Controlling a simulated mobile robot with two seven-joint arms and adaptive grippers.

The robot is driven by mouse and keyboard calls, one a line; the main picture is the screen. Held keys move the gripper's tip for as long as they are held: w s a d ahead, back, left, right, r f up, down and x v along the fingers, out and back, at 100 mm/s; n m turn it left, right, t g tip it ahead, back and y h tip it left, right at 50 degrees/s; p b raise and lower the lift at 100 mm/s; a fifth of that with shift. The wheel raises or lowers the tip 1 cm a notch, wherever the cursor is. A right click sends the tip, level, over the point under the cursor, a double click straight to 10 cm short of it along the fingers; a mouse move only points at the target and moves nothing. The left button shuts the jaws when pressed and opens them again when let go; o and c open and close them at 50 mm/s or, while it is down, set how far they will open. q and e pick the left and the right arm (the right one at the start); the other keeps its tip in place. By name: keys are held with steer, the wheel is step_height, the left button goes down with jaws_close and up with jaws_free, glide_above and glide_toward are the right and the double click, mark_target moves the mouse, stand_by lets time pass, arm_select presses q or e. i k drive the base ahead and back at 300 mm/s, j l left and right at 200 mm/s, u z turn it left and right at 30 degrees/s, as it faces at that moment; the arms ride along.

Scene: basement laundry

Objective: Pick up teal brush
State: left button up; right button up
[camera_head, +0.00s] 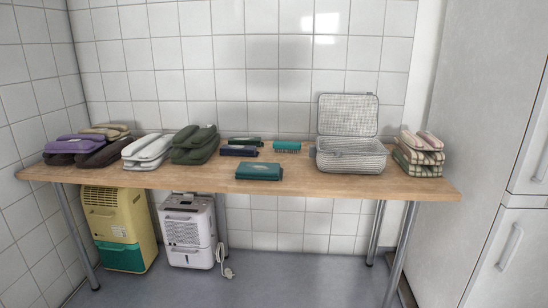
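A small bright teal item (287,146) with a ridged or bristled lower edge, which looks like the teal brush, lies towards the back of the wooden table (330,184), left of the wire basket. A larger dark teal block-like item (259,171) lies nearer the front edge; I cannot tell whether it is a box or a brush. Neither of my grippers shows in the head view.
Dark green (245,141) and navy (239,151) items lie left of the brush. An open-lidded basket (350,160) stands to its right. Slippers stand at the left, folded checked cloths (418,158) at the right. Two dehumidifiers (113,230) (188,233) stand below.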

mark_target(279, 146)
steer(key=i+l+z, duration=0.1)
steer(key=i, duration=0.4)
steer(key=i+l+z, duration=0.1)
steer(key=i, duration=0.35)
steer(key=l, duration=0.1)
